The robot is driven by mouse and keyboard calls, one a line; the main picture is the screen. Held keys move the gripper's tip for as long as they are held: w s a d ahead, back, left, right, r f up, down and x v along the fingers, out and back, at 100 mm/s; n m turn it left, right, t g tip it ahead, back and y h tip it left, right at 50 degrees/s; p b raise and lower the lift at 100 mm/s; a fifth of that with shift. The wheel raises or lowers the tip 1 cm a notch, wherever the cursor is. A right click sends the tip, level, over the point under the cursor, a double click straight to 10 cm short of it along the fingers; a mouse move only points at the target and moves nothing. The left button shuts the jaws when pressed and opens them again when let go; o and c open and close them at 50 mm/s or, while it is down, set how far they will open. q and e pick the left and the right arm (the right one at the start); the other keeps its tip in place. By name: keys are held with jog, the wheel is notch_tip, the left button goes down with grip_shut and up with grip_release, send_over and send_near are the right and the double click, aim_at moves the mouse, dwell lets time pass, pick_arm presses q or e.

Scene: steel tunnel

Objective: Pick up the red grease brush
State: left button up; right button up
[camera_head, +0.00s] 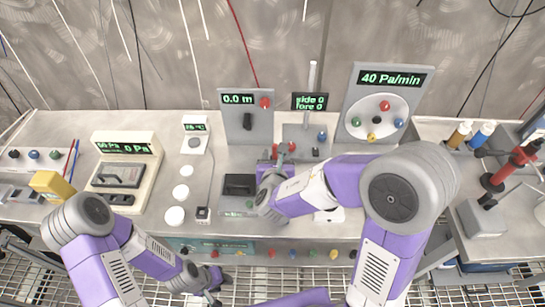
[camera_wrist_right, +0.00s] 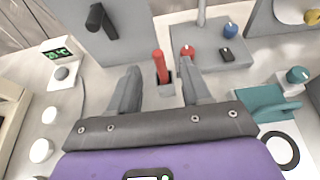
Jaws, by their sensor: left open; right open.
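My right gripper (camera_wrist_right: 159,68) is open, with one finger on each side of the brush in the wrist picture. I cannot tell whether either finger touches it. My left gripper (camera_head: 212,286) is open and empty, low in front of the bench.
A red knob (camera_wrist_right: 187,51) and a blue knob (camera_wrist_right: 230,30) sit close by on a grey box. A grey panel with a black lever (camera_head: 247,122) stands behind. A teal item (camera_wrist_right: 268,106) lies to the right. White discs (camera_head: 180,192) lie left on the bench (camera_head: 60,125).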

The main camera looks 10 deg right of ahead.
aim_at(275, 149)
jog(key=shift+w+d+f+b, duration=0.2)
jog(key=shift+w+f+b, duration=0.2)
jog(key=shift+w+f, duration=0.4)
jog(key=b+x, duration=0.1)
jog(key=x, duration=0.5)
jog(key=shift+a+f, duration=0.2)
jog(key=shift+c, duration=0.3)
grip_shut()
